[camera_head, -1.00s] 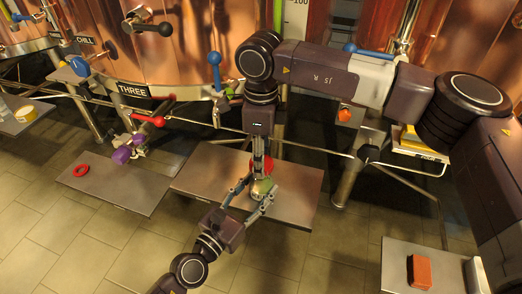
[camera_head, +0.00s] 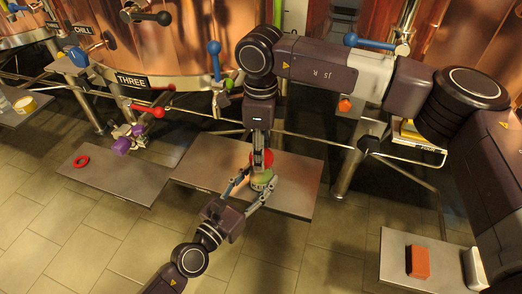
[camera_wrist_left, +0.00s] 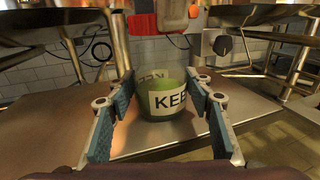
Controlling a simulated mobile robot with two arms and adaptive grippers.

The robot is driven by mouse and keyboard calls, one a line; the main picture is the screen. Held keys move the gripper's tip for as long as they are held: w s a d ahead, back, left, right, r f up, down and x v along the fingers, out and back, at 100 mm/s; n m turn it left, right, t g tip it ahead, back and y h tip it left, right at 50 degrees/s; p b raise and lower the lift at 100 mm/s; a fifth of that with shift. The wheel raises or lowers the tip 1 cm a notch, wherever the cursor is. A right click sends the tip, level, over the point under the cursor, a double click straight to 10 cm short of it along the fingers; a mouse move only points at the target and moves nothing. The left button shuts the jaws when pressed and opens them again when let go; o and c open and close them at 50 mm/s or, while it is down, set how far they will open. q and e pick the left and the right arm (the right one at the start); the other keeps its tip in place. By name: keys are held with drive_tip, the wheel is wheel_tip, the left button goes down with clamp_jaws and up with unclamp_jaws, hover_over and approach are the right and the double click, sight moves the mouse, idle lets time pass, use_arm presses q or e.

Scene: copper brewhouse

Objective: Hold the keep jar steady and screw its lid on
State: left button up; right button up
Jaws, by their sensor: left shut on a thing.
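The keep jar (camera_wrist_left: 172,100), green with a white label reading "KEE", stands upright on the middle metal bench. My left gripper (camera_head: 256,192) has its blue-padded fingers on either side of it and is shut on it; the fingers also show in the left wrist view (camera_wrist_left: 160,112). The red lid (camera_head: 262,157) is above the jar, with a visible gap in the left wrist view, where the lid (camera_wrist_left: 142,20) is cut off by the top edge. My right gripper (camera_head: 262,160) points straight down and is shut on the lid. Its fingertips are partly hidden.
The bench top (camera_head: 298,190) is clear around the jar. A stand at right holds an orange-red block (camera_head: 418,262). Copper tanks and pipes stand behind.

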sight(261, 174)
drive_tip(key=shift+f, duration=1.1)
idle(0.3)
drive_tip(key=m, duration=0.4)
drive_tip(key=shift+m, duration=0.3)
drive_tip(key=m, duration=1.1)
drive_tip(key=shift+m, duration=0.4)
drive_tip(key=m, duration=0.6)
drive_tip(key=shift+f+m, duration=0.1)
drive_tip(key=shift+m, duration=0.2)
drive_tip(key=o, duration=1.2)
